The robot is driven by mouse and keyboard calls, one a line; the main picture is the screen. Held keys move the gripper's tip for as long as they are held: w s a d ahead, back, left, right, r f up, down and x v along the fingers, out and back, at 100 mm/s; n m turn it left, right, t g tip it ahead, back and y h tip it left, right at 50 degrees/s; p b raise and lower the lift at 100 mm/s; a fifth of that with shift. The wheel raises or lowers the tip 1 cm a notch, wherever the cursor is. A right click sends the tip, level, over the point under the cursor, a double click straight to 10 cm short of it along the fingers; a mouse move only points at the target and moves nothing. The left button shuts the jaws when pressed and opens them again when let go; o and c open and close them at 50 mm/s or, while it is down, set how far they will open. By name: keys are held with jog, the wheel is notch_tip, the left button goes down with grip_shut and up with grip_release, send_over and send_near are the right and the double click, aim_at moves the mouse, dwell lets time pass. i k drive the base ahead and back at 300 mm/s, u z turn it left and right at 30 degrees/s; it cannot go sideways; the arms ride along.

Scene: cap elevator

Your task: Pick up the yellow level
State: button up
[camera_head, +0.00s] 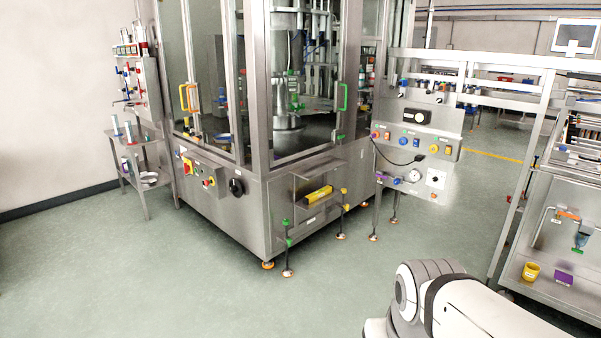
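The yellow level (318,194) is a short yellow bar. It lies on a small metal shelf (308,207) on the front of the large steel and glass machine, a little right of the picture's middle. It looks far from me across the floor. Part of my white and grey arm shows at the bottom right. My gripper is not in view.
The steel machine (228,213) stands on feet with orange bases. A control panel (417,139) stands right of it. A steel bench (555,262) with a yellow cup (530,272) and a purple block (563,277) is at the right. The green floor (160,285) in front is clear.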

aim_at(322, 193)
jog(key=i, duration=1.85)
jog(key=k, duration=1.1)
jog(key=u, duration=1.15)
jog(key=i, duration=2.6)
jog(key=z, duration=0.9)
jog(key=k, duration=0.9)
jog(key=z, duration=0.1)
